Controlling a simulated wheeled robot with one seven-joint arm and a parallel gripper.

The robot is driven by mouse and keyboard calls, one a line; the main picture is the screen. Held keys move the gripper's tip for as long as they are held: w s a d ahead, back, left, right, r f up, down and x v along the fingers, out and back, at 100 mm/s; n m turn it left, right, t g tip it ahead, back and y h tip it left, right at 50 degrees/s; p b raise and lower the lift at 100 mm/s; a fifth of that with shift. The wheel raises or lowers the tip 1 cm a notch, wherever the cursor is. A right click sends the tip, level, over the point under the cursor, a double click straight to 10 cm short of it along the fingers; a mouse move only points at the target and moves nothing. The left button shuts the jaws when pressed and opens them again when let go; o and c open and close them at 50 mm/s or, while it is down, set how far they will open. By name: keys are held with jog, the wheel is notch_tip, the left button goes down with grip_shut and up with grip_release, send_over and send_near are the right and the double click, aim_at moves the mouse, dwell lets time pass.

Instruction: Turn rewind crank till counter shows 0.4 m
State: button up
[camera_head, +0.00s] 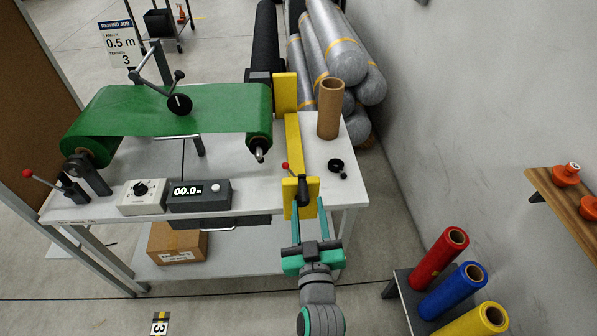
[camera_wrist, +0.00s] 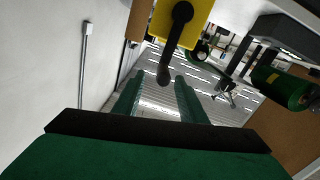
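The black rewind crank (camera_head: 302,192) is on the near yellow end plate of the rewind stand (camera_head: 292,135). In the wrist view the crank (camera_wrist: 165,68) hangs from the yellow plate, its grip end pointing down. My gripper (camera_head: 310,216) is open, its teal fingers reaching towards the plate from the near side. In the wrist view the grip end appears between the two fingertips (camera_wrist: 160,82); I cannot tell whether they touch it. The counter (camera_head: 187,191) reads 00.0 m. Green web (camera_head: 180,110) spans two rolls on the left.
A sign (camera_head: 118,45) reads 0.5 m, tension 3. A cardboard core (camera_head: 329,108) stands on the table's right end, near a small black crank-like part (camera_head: 336,166). A dial box (camera_head: 143,196) sits left of the counter. Coloured rolls (camera_head: 440,258) stand at lower right.

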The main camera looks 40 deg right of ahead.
aim_at(302, 179)
jog(key=shift+w+d, duration=0.15)
jog(key=shift+w, duration=0.6)
jog(key=x, duration=0.9)
jog(key=shift+w, duration=0.1)
jog(key=shift+c, duration=0.4)
grip_shut()
